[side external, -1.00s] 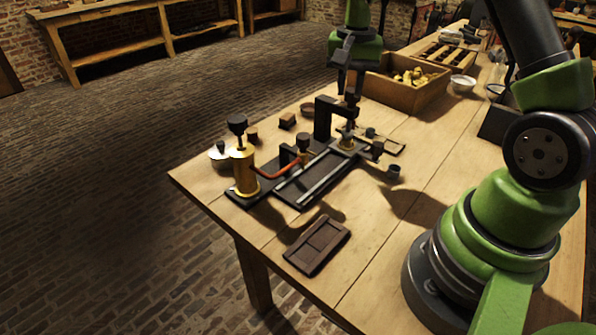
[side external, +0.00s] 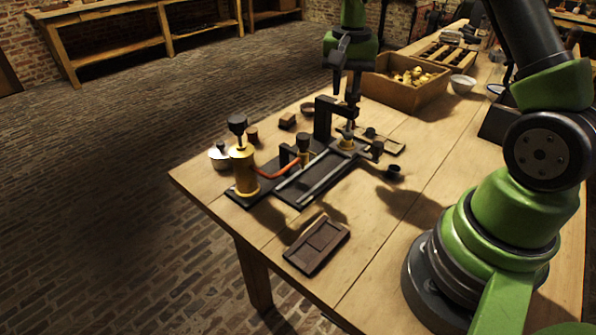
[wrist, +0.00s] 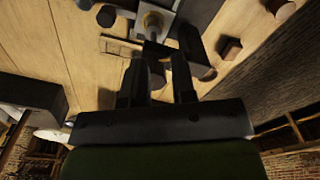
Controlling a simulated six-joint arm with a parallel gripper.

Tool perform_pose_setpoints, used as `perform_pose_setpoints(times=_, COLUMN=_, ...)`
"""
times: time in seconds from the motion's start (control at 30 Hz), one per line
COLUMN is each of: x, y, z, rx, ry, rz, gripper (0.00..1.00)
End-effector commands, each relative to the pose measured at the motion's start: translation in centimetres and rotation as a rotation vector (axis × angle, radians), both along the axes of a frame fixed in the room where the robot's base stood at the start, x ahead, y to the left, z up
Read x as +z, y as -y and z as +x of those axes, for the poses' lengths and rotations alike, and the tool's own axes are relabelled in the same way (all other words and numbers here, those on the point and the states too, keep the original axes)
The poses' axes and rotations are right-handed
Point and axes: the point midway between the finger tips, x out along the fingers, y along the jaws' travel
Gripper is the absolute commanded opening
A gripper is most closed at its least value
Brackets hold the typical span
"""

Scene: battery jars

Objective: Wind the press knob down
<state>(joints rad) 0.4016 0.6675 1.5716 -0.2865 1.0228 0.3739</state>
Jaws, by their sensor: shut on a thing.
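The press (side external: 324,118) is a black upright frame with an overhanging arm, at the far end of the dark fixture plate. A brass-coloured jar (side external: 346,141) stands beneath its arm; it also shows in the wrist view (wrist: 151,22). My gripper (side external: 352,108) points down over the press from above, at the level of the frame's top. In the wrist view my gripper (wrist: 157,65) has its two dark fingers on either side of a dark thing, which I take to be the press knob. The fingers and dark shadow hide most of the knob, so its height is unclear.
A brass cylinder (side external: 244,170) with a black knob stands at the plate's near left end, with a red tube beside it. A wooden crate (side external: 405,97) of brass parts lies behind. A dark tray (side external: 317,245) lies in front. The table's right middle is mostly clear.

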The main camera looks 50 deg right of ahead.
Motion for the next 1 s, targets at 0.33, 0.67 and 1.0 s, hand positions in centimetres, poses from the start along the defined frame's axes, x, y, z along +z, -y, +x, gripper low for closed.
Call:
perform_pose_setpoints(times=0.33, x=3.5, y=-0.6, z=-0.2, rx=-0.004, ry=-0.021, rz=0.022, gripper=0.00)
perform_pose_setpoints(times=0.67, x=5.1, y=-0.6, z=-0.3, rx=-0.006, ry=-0.023, rz=0.021, gripper=0.00)
perform_pose_setpoints(times=1.0, x=6.0, y=0.9, z=-1.7, rx=-0.009, ry=-0.020, rz=0.019, gripper=0.00)
